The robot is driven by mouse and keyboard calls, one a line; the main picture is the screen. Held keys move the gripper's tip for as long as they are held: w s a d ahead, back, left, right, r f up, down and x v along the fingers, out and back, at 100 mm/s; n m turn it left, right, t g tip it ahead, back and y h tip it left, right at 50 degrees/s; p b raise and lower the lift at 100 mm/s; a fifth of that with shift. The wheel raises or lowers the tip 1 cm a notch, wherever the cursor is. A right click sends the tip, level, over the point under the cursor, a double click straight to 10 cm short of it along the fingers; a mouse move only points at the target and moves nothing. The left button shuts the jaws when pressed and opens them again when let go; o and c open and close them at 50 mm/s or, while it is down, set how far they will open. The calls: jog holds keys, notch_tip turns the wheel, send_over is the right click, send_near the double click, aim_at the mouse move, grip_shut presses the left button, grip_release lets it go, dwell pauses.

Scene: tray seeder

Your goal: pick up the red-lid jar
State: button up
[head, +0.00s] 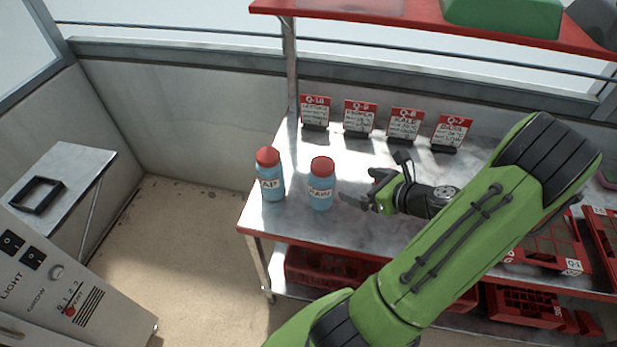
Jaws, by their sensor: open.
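Two blue jars with red lids stand upright at the left end of the metal bench (350,226). The left jar (270,174) is near the bench's left edge, with a label that seems to read "AP". The right jar (321,184) has a label that seems to read "RAW". My gripper (362,188) is open and empty, just right of the right jar, with its fingers pointing left toward it. It appears apart from both jars. The gap between fingers and jar is small, and its depth is hard to judge.
Several red-topped sign cards (359,118) stand along the back of the bench. A red shelf (420,28) is above, carrying a green bin (502,16). Red trays (545,250) sit at right, and red crates (325,268) below. A control cabinet (75,290) stands at lower left.

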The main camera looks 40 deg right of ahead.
aim_at(322, 174)
jog(key=b+x, duration=0.3)
jog(key=x, duration=1.2)
jog(key=shift+a, duration=0.1)
jog(key=shift+s+r, duration=0.1)
jog(key=c, duration=1.4)
